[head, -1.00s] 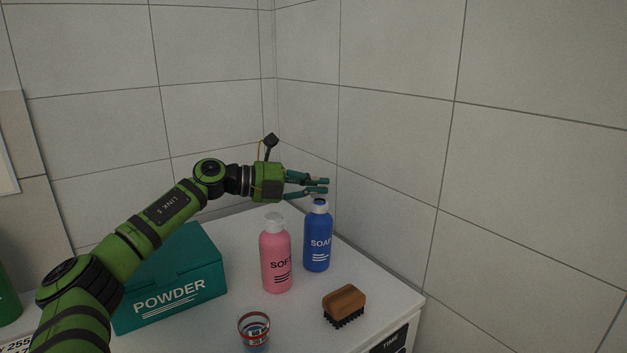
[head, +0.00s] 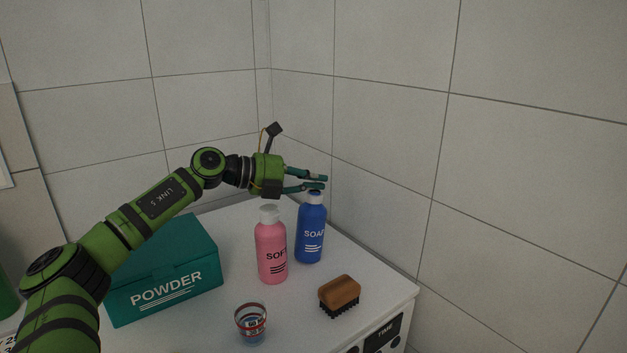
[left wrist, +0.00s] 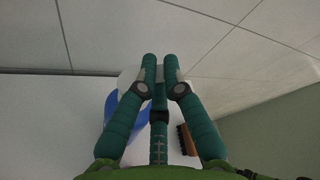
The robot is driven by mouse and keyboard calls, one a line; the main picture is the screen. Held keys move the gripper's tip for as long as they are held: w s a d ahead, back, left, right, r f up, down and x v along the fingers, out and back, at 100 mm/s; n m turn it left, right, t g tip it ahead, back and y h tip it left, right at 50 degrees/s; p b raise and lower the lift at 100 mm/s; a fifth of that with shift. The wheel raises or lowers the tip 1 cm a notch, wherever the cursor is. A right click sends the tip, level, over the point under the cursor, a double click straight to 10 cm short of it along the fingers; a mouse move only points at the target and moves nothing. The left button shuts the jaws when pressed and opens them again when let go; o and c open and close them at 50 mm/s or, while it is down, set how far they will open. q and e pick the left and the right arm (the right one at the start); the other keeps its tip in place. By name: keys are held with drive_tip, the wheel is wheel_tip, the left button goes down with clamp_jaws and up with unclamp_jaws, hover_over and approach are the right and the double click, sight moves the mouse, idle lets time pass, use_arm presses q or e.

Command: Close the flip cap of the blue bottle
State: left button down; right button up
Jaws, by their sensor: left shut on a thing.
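The blue bottle (head: 311,235), marked SOAP, stands upright on the white top. Its pale cap (head: 315,197) is partly covered by my left gripper (head: 325,182), which reaches in from the left at the bottle's top. In the left wrist view the two fingertips (left wrist: 160,66) are close together, with the white cap (left wrist: 127,76) just behind them and the blue body (left wrist: 112,104) below. The gripper is shut on the cap; the fingers hide the flip lid, so its angle cannot be told. My right gripper is out of view.
A pink bottle (head: 271,250) stands close to the left of the blue one. A green POWDER box (head: 165,283), a glass (head: 251,325) and a wooden brush (head: 340,291) share the top (head: 300,320). Tiled walls (head: 370,130) stand close behind and to the right.

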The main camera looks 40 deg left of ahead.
use_arm(q)
drive_tip(key=c, duration=1.2)
unclamp_jaws()
drive_tip(key=shift+c, duration=0.2)
drive_tip(key=v, duration=1.2)
drive_tip(key=shift+f, duration=0.1)
